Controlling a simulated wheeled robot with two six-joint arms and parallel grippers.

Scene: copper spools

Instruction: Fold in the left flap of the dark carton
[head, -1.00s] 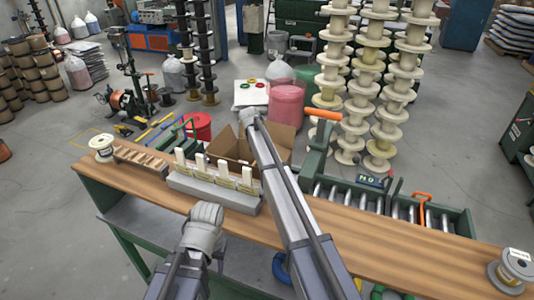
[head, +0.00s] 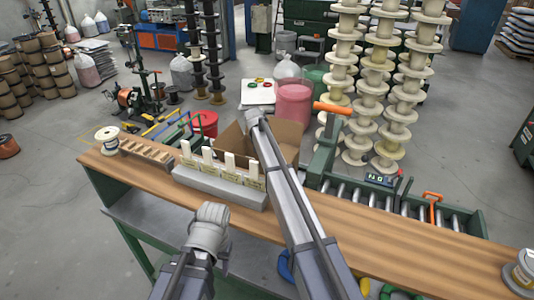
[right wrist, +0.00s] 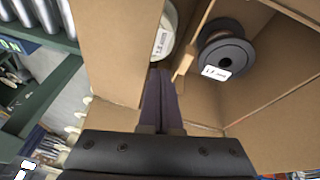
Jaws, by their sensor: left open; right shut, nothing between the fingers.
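The brown carton (head: 290,133) stands open behind the bench, partly hidden by my right arm. In the right wrist view I look into a carton (right wrist: 112,55), with a dark spool (right wrist: 226,54) and part of a white-labelled spool (right wrist: 163,30) inside. A tall cardboard panel stands left of the fingers; I cannot tell whether it is the left flap. My right gripper (right wrist: 159,100) is shut and empty, its tips close to the cardboard and the white-labelled spool; contact is unclear. In the head view its fingers are hidden. My left gripper (head: 212,215) is open above the bench's front edge, away from the carton.
A grey block with several white uprights (head: 220,180) stands on the bench (head: 380,238), in front of the carton. A roller conveyor (head: 370,197) with an orange-handled green post (head: 330,140) is to the right. Spools sit at both bench ends.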

